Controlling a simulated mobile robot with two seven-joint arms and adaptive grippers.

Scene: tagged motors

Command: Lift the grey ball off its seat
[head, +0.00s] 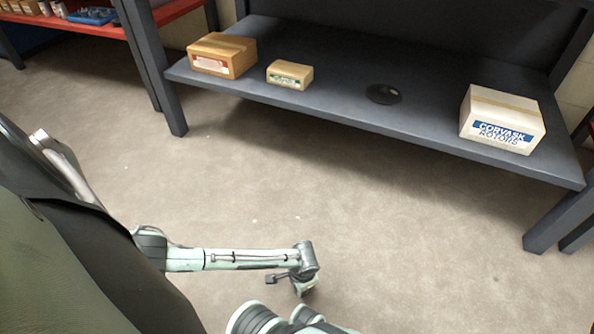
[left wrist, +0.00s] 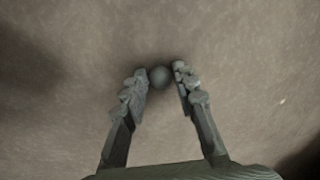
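The grey ball (left wrist: 159,76) sits between the fingertips of my left gripper (left wrist: 162,80) in the left wrist view, with only floor behind it. The fingers look closed in on it; any tiny gap at the right finger is hard to judge. In the head view my left arm reaches in low from the left and its wrist points down over the floor; the fingers and ball are hidden there. A dark round seat (head: 384,94) lies on the grey shelf (head: 340,95), and no ball shows on it. My right gripper is not in view.
On the shelf, a brown box (head: 222,55) and a smaller carton (head: 289,75) stand left of the seat, and a white carton (head: 502,119) stands at right. A red bench (head: 100,28) is at top left. The floor (head: 330,190) before the shelf is clear.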

